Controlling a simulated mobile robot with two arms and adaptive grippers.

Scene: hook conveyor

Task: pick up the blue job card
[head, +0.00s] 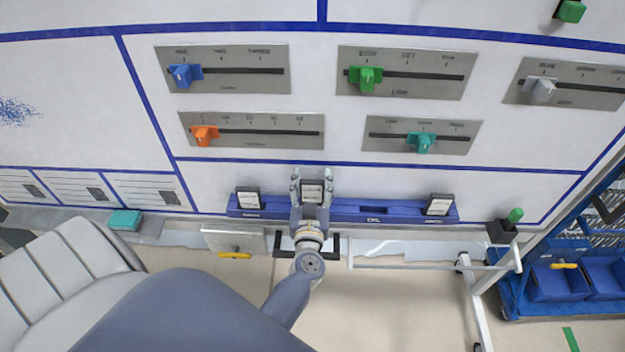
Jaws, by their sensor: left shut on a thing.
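A long blue rack (345,212) runs along the foot of the white board. My left gripper (313,183) is over the middle of this rack, with its fingers up on both sides of a small card (312,192). It is shut on this card, which shows a pale face with a dark edge. I cannot tell whether the card is blue, or whether it is clear of the rack. A similar card (248,198) stands at the rack's left end and another (438,205) near its right end. My right gripper is not in view.
Slider panels with blue (182,75), green (366,78), orange (204,135), teal (421,142) and grey (540,90) knobs are on the board above. A white rail (420,267) lies right of my wrist. A blue cart (555,285) stands at the right.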

